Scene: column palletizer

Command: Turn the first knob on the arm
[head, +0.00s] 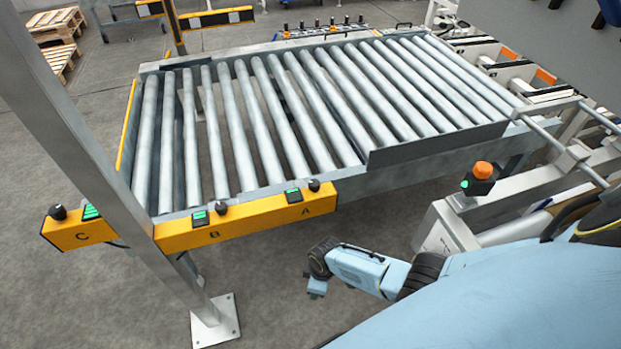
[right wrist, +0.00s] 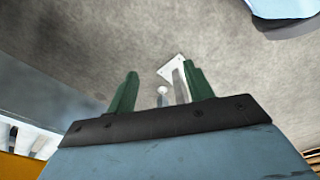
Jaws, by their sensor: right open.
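A yellow control arm (head: 262,215) runs along the near end of the roller conveyor, marked A, B and C. It has a dark knob beside A (head: 314,185), one near B (head: 221,208) and one on the C box (head: 58,212). Each has a small green display beside it. My right arm comes in from the right, and its wrist is below and apart from the control arm. In the right wrist view my right gripper (right wrist: 160,72) has two green fingers spread apart with nothing between them. Its fingers are not clear in the head view. My left gripper is not in view.
A grey post (head: 95,140) crosses in front of the control arm between B and C; its base plate (head: 215,322) is on the floor. A beacon with an orange cap (head: 482,171) stands at right. Floor between the post and my right wrist is clear.

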